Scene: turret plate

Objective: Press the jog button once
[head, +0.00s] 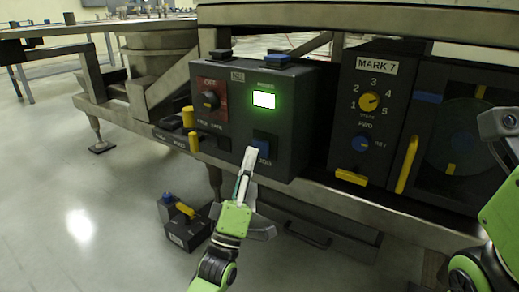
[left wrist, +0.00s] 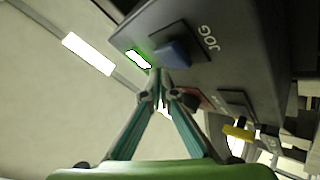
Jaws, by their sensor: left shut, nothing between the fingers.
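The blue jog button (head: 265,139) is on the front of a dark control box (head: 297,130), above the JOG label. It also shows in the left wrist view (left wrist: 175,52) as a raised blue block on a dark square plate. My left gripper (head: 250,156) is shut and empty, with its tips at the lower left of the button. In the left wrist view its closed tips (left wrist: 158,74) are close to the button's edge; I cannot tell whether they touch. Part of my right gripper (head: 499,124) shows at the right edge, and its fingers are not clear.
A lit green-framed indicator (head: 264,99) is above the button. A red panel with a knob (head: 211,99) is left of it, beside yellow posts (head: 188,117). A MARK 7 panel (head: 366,120) is to the right. A dark box (head: 183,221) lies on the floor.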

